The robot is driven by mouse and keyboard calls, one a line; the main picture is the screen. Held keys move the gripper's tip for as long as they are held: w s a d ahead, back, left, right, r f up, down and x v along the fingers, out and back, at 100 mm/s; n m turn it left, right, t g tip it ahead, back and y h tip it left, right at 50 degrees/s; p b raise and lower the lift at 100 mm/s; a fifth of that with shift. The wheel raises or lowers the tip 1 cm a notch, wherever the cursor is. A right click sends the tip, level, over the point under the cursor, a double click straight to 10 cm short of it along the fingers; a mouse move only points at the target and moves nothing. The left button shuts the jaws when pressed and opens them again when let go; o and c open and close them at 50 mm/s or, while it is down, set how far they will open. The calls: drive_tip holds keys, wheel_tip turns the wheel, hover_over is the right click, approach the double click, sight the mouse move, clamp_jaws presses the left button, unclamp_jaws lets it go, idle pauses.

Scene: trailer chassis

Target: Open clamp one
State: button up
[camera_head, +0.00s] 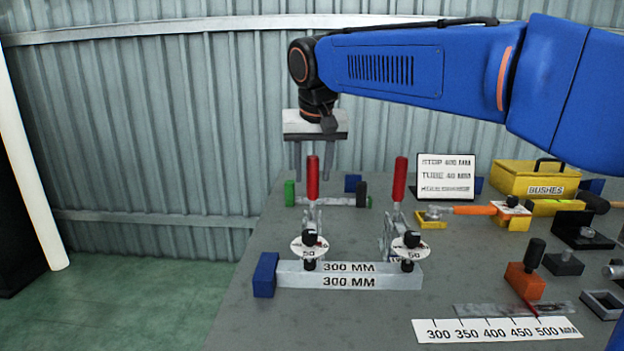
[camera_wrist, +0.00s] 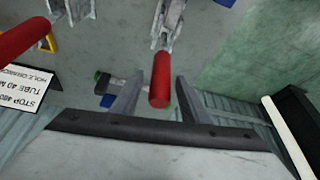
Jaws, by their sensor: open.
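Two toggle clamps stand on the bench, each with an upright red handle. The left clamp's handle (camera_head: 313,178) is in line with my gripper (camera_head: 313,176), and the right clamp's handle (camera_head: 400,180) stands apart to the right. Both clamps' pads sit on a steel tube marked 300 MM (camera_head: 348,275). My gripper is open and points down. In the wrist view its fingers lie on either side of one red handle (camera_wrist: 161,72), with gaps visible. Contact and exact depth cannot be told. The other red handle (camera_wrist: 22,38) is at the left of that view. No label naming clamp one is readable.
A blue stop block (camera_head: 265,275) is at the tube's left end. A white sign (camera_head: 445,177), a yellow bushes box (camera_head: 535,178) and an orange tool block (camera_head: 525,280) stand on the right. A scale strip (camera_head: 495,330) lies in front. A corrugated wall is behind.

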drive_tip(key=shift+x, duration=1.4)
clamp_jaws()
